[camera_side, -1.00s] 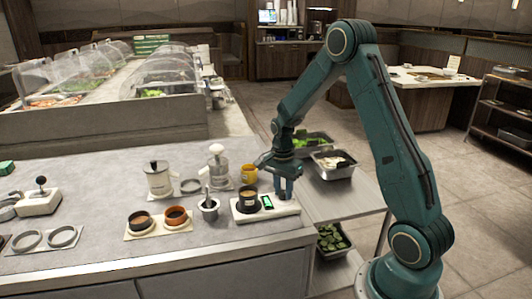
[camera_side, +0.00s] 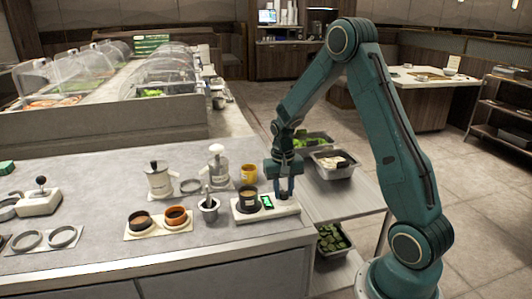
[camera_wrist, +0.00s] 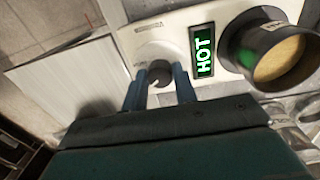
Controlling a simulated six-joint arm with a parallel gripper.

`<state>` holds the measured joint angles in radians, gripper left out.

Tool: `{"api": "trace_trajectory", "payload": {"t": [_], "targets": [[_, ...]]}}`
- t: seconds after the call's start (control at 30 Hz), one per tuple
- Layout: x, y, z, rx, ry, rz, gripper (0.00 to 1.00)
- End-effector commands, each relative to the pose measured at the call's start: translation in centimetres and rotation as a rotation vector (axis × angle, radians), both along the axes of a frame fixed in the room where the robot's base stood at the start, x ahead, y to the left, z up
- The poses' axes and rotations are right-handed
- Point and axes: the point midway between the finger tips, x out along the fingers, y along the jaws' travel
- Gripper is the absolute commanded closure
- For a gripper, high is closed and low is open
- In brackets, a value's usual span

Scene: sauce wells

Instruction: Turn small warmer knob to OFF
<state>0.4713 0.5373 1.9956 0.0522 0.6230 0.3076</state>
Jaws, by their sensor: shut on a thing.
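The small warmer (camera_side: 272,216) is a white block near the right end of the counter. Its dark knob (camera_wrist: 159,74) has a pale pointer line and sits on a round white dial in the wrist view. The green display (camera_wrist: 203,50) beside it reads HOT. A dark cup (camera_wrist: 282,52) with tan contents stands on the warmer beyond the display. My gripper (camera_side: 284,193) points down over the warmer's right end. In the wrist view my gripper (camera_wrist: 160,88) has its two blue fingers on either side of the knob, shut on it.
A small grey pot (camera_side: 209,211) with a utensil stands just left of the warmer. A yellow mug (camera_side: 249,174) is behind it. A holder with two sauce cups (camera_side: 158,222) is further left. Metal trays (camera_side: 334,164) sit on the lower shelf to the right.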

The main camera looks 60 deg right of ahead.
Motion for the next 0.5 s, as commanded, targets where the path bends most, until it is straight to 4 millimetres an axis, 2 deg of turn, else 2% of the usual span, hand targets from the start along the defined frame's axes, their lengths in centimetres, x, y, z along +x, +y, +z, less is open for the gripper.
{"api": "trace_trajectory", "payload": {"t": [0.5], "targets": [[-0.13, -0.03, 0.04, 0.0, 0.0, 0.489, 0.95]]}}
